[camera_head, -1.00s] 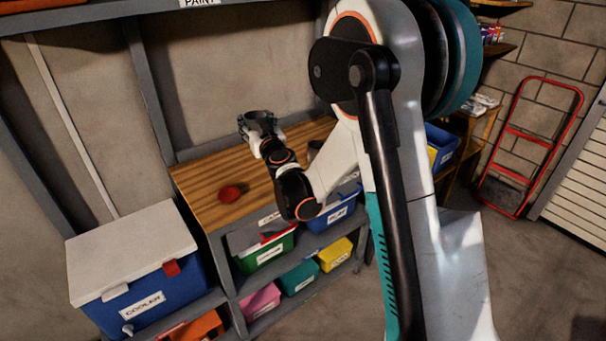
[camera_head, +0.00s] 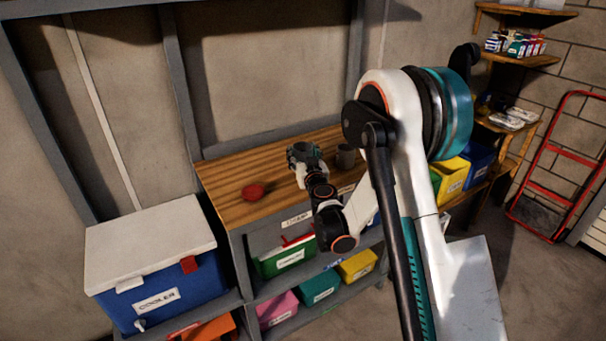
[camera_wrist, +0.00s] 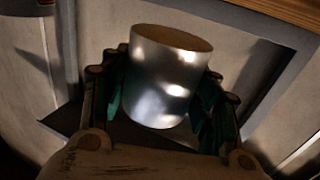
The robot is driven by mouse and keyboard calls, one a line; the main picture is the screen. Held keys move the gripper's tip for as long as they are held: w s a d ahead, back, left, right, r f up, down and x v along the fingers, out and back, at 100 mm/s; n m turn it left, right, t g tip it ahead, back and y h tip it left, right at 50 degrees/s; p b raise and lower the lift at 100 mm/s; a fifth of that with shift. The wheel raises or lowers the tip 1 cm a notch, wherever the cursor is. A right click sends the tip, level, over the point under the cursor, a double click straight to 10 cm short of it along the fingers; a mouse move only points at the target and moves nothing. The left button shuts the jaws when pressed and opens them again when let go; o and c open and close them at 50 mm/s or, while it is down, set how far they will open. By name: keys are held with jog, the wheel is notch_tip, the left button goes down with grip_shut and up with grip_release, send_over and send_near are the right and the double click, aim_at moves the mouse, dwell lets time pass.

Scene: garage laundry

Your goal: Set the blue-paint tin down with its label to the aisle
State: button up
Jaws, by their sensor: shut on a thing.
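My gripper (camera_head: 305,158) is over the wooden workbench (camera_head: 225,200), seen small in the head view. In the wrist view my gripper (camera_wrist: 160,98) has its green-padded fingers on both sides of a plain silver tin (camera_wrist: 165,75) and is shut on it. The tin's brownish round end faces up in that picture. No label or blue paint shows on the visible side. In the head view the held tin is hard to tell apart from the gripper. I cannot tell whether it touches the bench.
A grey can (camera_head: 345,157) stands on the bench just right of my gripper. A red round object (camera_head: 253,191) lies to the left. A cooler (camera_head: 155,265) stands left of the bench, and labelled bins (camera_head: 285,258) fill the shelves below. The bench's left end is mostly clear.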

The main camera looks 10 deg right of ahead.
jog(key=shift+f+b, duration=0.95)
jog(key=shift+f, duration=1.75)
jog(key=shift+r, duration=0.1)
jog(key=o, duration=1.1)
jog(key=shift+o, duration=0.2)
